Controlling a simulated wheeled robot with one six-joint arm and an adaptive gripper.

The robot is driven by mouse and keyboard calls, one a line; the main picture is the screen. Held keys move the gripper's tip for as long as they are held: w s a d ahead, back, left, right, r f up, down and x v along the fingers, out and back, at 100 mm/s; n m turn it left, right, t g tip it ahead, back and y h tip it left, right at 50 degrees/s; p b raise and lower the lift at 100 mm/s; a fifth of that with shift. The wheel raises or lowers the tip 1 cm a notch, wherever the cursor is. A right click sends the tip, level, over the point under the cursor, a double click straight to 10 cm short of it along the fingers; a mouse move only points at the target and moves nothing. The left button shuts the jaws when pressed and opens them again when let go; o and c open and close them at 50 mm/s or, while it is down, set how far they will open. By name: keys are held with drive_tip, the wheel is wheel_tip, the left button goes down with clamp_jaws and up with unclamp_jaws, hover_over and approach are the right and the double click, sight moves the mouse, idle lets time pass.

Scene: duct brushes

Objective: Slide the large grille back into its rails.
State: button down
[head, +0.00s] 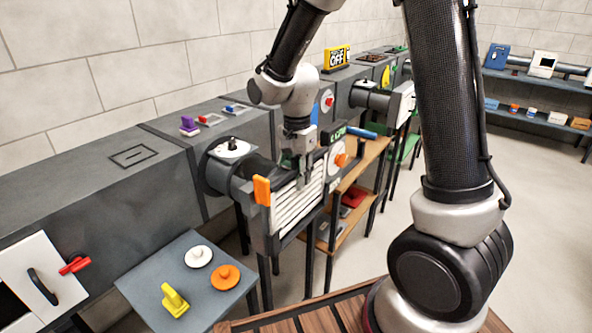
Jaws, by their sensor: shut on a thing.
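The large grille (298,208), a panel of white slats in a dark frame, is upright at the front of the grey duct in the middle of the head view. My gripper (303,178) points down at the grille's upper edge and is shut on it. The fingertips are small and partly merge with the dark frame, so the exact grip point is hard to see. Dark rails (262,238) show around the grille's lower left. I cannot tell how far the grille sits in them. An orange block (262,190) stands at the left of the grille.
A grey side table (187,295) at lower left holds a white disc (198,256), an orange disc (226,277) and a yellow piece (174,300). A wooden shelf (352,188) stands right of the grille. A round plate with an orange knob (341,160) is close to my gripper.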

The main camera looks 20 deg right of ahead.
drive_tip(key=r, duration=0.2)
drive_tip(key=s+r, duration=0.1)
drive_tip(key=r, duration=0.2)
drive_tip(key=shift+d+r, duration=0.15)
drive_tip(key=shift+s+r, duration=0.1)
drive_tip(key=shift+r, duration=2.9)
drive_tip(key=shift+f, duration=0.1)
drive_tip(key=shift+w+a+f+h, duration=0.1)
drive_tip(key=shift+w+f+h, duration=0.05)
drive_tip(key=shift+f, duration=0.5)
drive_tip(key=shift+w+a+f+h, duration=0.1)
drive_tip(key=shift+w+f+h, duration=0.05)
drive_tip(key=shift+f, duration=0.5)
drive_tip(key=shift+d, duration=0.15)
